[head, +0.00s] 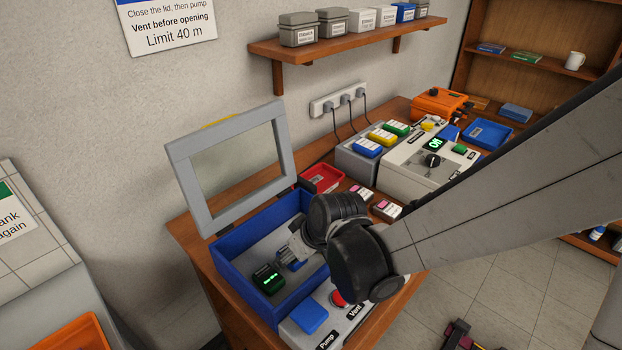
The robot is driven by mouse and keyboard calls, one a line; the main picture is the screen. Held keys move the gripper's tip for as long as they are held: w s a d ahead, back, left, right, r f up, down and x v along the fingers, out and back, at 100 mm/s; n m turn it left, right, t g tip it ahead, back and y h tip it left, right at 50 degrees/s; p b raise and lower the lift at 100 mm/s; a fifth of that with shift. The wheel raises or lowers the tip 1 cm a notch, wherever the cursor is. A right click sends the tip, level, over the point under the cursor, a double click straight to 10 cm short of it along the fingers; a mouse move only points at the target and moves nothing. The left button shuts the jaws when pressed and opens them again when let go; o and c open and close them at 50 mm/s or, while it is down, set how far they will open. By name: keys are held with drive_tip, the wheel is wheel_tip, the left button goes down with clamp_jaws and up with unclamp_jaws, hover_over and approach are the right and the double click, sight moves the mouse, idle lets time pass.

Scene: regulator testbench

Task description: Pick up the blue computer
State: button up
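A small blue item (289,264), which looks like the blue computer, lies on the grey floor of a blue-walled chamber (243,283). My gripper (291,254) reaches down into the chamber at this item and covers part of it. The fingers are small and partly hidden by my wrist, so I cannot tell whether they are open, or whether they touch it. A dark green computer (268,279) with a lit green display lies just left of it in the chamber.
The chamber's framed lid (183,180) stands open behind it. In front is a panel with a blue Pump button (310,316) and a red Vent button (339,299). A red tray (323,178) and a grey test unit (407,165) stand behind and to the right.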

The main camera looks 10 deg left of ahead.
drive_tip(key=shift+c, duration=0.2)
drive_tip(key=c, duration=0.9)
drive_tip(key=shift+r, duration=0.1)
